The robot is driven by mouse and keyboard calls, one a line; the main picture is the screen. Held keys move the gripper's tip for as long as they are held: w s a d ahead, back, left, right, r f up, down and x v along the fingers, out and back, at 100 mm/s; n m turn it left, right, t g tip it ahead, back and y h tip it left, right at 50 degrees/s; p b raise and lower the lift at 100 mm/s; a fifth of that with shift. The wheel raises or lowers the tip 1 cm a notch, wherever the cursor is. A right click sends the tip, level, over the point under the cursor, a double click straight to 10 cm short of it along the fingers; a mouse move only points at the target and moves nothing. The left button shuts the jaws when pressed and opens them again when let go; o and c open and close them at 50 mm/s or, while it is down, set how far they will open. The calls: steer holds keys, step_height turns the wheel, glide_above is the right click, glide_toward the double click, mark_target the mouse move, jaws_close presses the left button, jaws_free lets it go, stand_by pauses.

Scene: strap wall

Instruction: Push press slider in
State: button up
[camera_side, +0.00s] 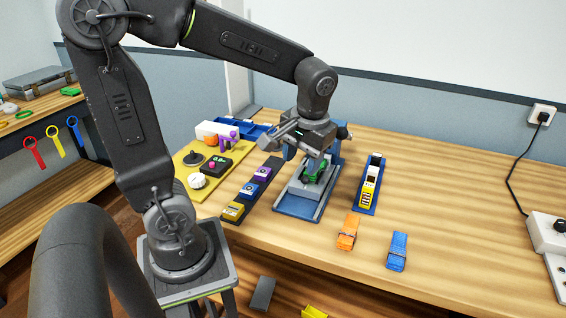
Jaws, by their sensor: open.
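A press with a blue base (297,207) and a blue upright behind stands near the middle of the bench. Its grey slider (303,190) lies on the base, toward the front. A small green piece (318,172) is on the slider. My gripper (300,148) is open and hangs above the press, in front of its upright. It hides the upper part of the press. I cannot tell whether it touches the press or the green piece.
Left of the press are a dark strip with several small boxes (252,188) and a yellow board (199,186) with knobs. A blue rack (369,187) stands to the right. Orange (348,232) and blue (397,251) clips lie in front.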

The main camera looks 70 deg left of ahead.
steer(key=s+d+r+m+t+h, duration=0.1)
steer(key=s+d+r+m+t, duration=0.3)
steer(key=s+d+m+t, duration=0.2)
steer(key=shift+s+d+r+h, duration=0.2)
steer(key=shift+s+d+h, duration=0.1)
steer(key=shift+s+h, duration=0.1)
steer(key=shift+c, duration=0.2)
stand_by(2.0)
